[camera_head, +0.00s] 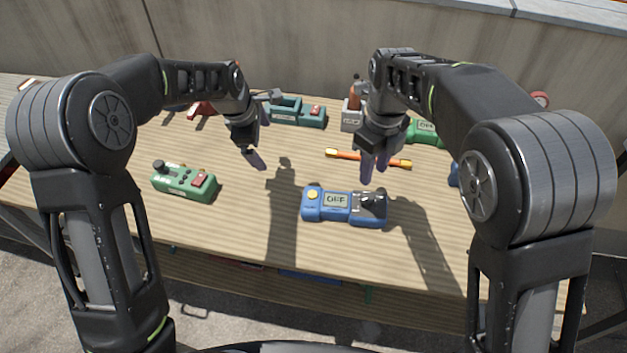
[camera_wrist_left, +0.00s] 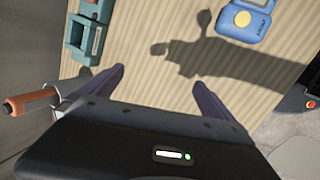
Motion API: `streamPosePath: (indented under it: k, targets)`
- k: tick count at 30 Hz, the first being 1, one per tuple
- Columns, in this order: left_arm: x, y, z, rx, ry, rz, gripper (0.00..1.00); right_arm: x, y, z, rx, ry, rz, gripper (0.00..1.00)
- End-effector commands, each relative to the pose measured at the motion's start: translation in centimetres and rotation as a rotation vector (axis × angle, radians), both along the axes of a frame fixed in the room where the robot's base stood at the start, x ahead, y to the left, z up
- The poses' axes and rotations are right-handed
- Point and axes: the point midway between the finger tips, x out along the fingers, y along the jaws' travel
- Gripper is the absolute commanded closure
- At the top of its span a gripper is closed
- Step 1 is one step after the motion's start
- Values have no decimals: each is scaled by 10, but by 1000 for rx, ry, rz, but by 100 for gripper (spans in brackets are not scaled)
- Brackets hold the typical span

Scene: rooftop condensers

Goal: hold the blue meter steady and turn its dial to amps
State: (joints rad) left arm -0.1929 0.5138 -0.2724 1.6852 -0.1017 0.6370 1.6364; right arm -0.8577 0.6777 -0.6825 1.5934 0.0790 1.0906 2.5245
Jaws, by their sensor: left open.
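The blue meter (camera_head: 343,219) lies on the wooden table, its display reading "OFF". A yellow button is at its left end and a dark dial (camera_head: 373,199) at its right end. Part of the meter also shows at the top of the left wrist view (camera_wrist_left: 222,30); its dial end is out of that frame. My left gripper (camera_head: 261,139) is open and empty above the table, up and left of the meter; its two fingers are spread in the left wrist view (camera_wrist_left: 160,84). My right gripper (camera_head: 375,165) hangs just above and behind the dial end, apart from it; its finger gap is unclear.
A green box with a red switch (camera_head: 183,182) lies left of the meter. An orange-ended rod (camera_head: 370,159) lies behind it. A teal device (camera_head: 297,111), a green meter (camera_head: 427,133) and a grey holder (camera_head: 351,118) stand further back. The table between green box and meter is clear.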

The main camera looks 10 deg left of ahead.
Motion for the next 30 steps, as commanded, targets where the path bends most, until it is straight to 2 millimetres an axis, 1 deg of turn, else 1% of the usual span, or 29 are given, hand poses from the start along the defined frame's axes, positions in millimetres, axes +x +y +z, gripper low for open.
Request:
streamPosePath:
  k: [1,3,6,9,10,12,15,25,30]
  targets:
    - [-10,-32,-6,6,54,-29,0,0,0,0,0,0,0,64]
    - [-27,-67,-13,23,126,-49,0,0,0,0,0,0,0,64]
    - [-51,-105,-20,62,210,-69,0,0,0,0,0,0,0,64]
    - [-70,-129,-25,106,268,-75,0,0,0,0,0,0,0,64]
    - [-75,-134,-26,116,280,-75,0,0,0,0,0,0,0,64]
    - [-82,-142,-27,135,300,-76,0,0,0,0,0,0,0,64]
    - [-87,-146,-28,147,310,-73,0,0,0,0,0,0,0,64]
    - [-87,-146,-29,147,311,-72,0,0,0,0,0,0,0,64]
    - [-87,-145,-39,148,313,-73,0,0,0,0,0,0,0,64]
